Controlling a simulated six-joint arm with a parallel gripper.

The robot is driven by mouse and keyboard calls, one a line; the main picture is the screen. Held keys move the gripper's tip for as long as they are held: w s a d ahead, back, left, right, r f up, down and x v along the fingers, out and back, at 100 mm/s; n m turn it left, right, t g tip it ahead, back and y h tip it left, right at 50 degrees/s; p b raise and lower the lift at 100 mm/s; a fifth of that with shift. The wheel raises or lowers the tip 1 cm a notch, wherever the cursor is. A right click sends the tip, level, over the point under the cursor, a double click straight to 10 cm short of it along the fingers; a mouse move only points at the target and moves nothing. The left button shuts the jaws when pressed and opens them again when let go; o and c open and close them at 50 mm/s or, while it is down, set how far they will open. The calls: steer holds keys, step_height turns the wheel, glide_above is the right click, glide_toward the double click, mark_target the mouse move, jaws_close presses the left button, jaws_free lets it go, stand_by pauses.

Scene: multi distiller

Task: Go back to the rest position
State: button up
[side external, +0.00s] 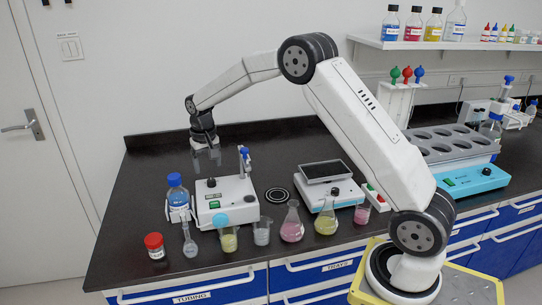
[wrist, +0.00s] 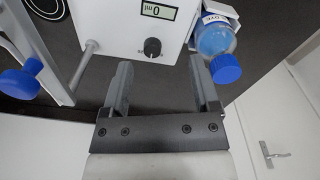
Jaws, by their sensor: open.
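My gripper (side external: 206,158) is at the end of my outstretched arm in the side external view, raised above the back left of the black bench. It points downward behind a white box with a display. In the wrist view my gripper (wrist: 160,85) has its two grey fingers spread apart, with nothing held between them. The white box (wrist: 125,25) with a black knob and a display reading 0 lies beyond the fingertips. A bottle of blue liquid with a blue cap (wrist: 220,45) is just beyond the right finger.
The black bench (side external: 150,185) holds the white box (side external: 226,194), the blue bottle (side external: 178,195), a red-capped jar (side external: 154,246), several flasks along the front, and a balance (side external: 325,180). A blue heating unit (side external: 465,178) stands at the right. A wall shelf (side external: 450,44) holds bottles.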

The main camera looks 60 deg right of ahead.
steer(key=s+a+n+t, duration=0.1)
steer(key=s+a, duration=0.4)
steer(key=s, duration=0.8)
steer(key=s+a+f+n+t, duration=0.1)
steer(key=s+a+n, duration=0.3)
steer(key=s, duration=0.9)
steer(key=shift+a+f, duration=0.15)
steer(key=shift+a, duration=0.25)
